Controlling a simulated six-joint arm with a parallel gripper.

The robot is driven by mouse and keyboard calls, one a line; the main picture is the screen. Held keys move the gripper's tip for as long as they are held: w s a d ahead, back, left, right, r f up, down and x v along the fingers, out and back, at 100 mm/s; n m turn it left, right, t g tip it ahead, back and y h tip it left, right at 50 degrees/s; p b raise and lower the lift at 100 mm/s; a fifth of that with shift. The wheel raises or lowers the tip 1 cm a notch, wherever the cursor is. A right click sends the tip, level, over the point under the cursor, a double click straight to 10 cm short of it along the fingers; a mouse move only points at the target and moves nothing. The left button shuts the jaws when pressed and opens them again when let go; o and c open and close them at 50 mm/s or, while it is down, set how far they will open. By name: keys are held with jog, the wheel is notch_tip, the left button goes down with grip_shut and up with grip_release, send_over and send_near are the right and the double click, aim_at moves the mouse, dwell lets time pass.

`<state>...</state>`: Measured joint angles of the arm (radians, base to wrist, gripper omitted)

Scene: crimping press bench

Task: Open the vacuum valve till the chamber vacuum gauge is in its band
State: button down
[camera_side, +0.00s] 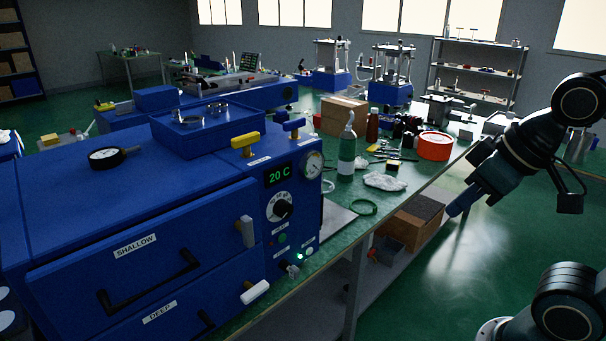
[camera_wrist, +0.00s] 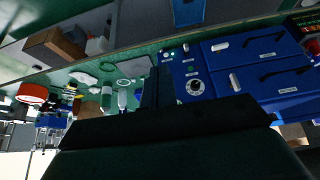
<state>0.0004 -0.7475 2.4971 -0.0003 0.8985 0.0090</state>
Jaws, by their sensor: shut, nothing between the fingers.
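A blue oven-like chamber (camera_side: 200,262) stands at the left of the side view. A round white-faced gauge (camera_side: 312,164) sits on its front panel; its needle and band are too small to read. A yellow T-shaped valve handle (camera_side: 245,141) and a blue one (camera_side: 293,126) stand on top near the front edge. Their labels are too small to read, so I cannot tell which is the vacuum valve. My gripper (camera_side: 455,209) is shut and empty, out past the bench's front edge, well right of the panel. In the wrist view, the chamber front (camera_wrist: 237,75) lies beyond my dark fingers (camera_wrist: 157,87).
The panel also has a green 20 C display (camera_side: 279,176) and a dial (camera_side: 282,208). A wooden box (camera_side: 411,222) is below. The space between gripper and panel looks open.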

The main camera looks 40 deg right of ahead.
jog(key=w+d+r+m+t, duration=0.1)
jog(key=w+r+m+t, duration=0.1)
jog(key=w+r+m, duration=0.4)
jog(key=w+d+r+m+t, duration=0.1)
jog(key=w+r+m, duration=0.4)
jog(key=w+m, duration=0.6)
jog(key=shift+w+d+r+m+t, duration=0.3)
jog(key=shift+w+r+m+t, duration=0.1)
jog(key=shift+w, duration=2.3)
jog(key=shift+w+f, duration=0.1)
send_near(302, 124)
jog(key=f, duration=0.1)
jog(key=w+f, duration=0.1)
jog(key=f, duration=0.2)
jog(key=shift+w, duration=1.65)
